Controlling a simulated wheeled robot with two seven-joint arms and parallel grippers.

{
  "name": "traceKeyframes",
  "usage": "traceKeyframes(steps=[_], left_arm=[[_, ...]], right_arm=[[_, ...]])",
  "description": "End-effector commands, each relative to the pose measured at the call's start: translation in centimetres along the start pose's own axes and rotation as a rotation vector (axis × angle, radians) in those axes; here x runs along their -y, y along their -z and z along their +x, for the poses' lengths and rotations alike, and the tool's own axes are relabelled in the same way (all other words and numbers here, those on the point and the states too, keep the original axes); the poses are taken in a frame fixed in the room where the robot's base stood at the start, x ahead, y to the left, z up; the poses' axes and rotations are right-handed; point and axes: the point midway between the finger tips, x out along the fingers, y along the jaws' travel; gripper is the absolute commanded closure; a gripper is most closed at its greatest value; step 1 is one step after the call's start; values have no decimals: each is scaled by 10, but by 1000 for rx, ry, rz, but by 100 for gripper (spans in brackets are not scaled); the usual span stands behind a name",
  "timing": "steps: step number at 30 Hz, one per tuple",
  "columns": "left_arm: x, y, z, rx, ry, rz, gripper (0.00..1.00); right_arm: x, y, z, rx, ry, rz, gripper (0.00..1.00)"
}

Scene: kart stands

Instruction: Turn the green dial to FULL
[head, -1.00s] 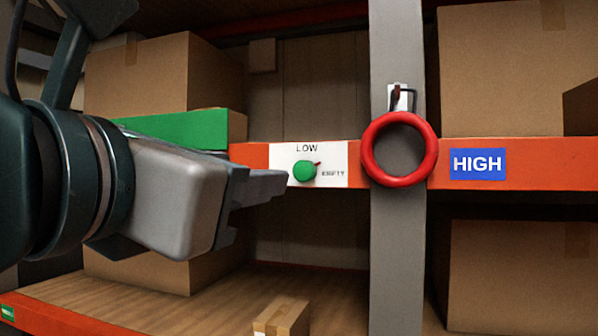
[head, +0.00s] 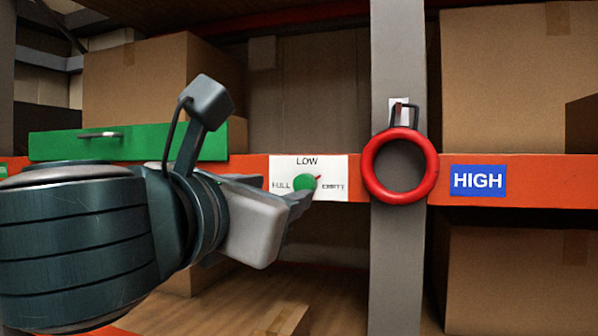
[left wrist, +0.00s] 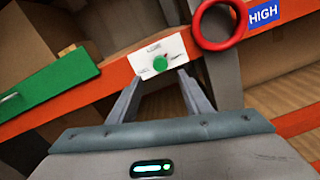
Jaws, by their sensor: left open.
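The green dial (head: 304,183) sits on a white label plate (head: 335,168) on the orange shelf beam. The plate reads FULL at left, LOW above and EMPTY at right. The dial's red pointer (head: 318,178) points up and right, between LOW and EMPTY. My left gripper (head: 290,188) is open in front of the plate, its fingers partly covering the dial's lower edge. In the left wrist view the dial (left wrist: 160,64) shows just beyond and between the two open fingertips (left wrist: 160,75). I cannot tell whether they touch it. My right gripper is out of view.
A red ring (head: 400,166) hangs on the grey post right of the plate. A blue HIGH sign (head: 478,180) is farther right. A green drawer-like box with a handle (head: 128,143) stands at left above the beam. Cardboard boxes (head: 515,85) fill the shelves.

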Motion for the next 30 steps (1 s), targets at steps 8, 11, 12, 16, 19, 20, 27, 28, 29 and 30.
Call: traceKeyframes(steps=[8, 11, 12, 16, 19, 20, 27, 28, 29, 30], left_arm=[[-1, -3, 51, -5, 1, -1, 55], [-1, -2, 66, -5, 0, 0, 55], [-1, -2, 72, -3, 0, 0, 55], [0, -2, 84, -2, 0, 0, 55], [0, -1, 89, -1, 0, 1, 55], [0, 0, 90, -1, 0, 1, 55], [0, 0, 92, 0, 0, 2, 55], [0, 0, 92, 0, 0, 2, 55], [0, 0, 92, 0, 0, 2, 55], [0, 0, 92, 0, 0, 2, 60]], right_arm=[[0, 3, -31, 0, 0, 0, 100], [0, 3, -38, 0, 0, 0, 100], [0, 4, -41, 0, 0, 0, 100], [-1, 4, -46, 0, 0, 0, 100], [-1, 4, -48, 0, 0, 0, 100], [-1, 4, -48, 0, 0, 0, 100], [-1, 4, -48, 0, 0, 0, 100], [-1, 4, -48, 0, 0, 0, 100], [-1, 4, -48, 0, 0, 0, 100], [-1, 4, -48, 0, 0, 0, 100]])
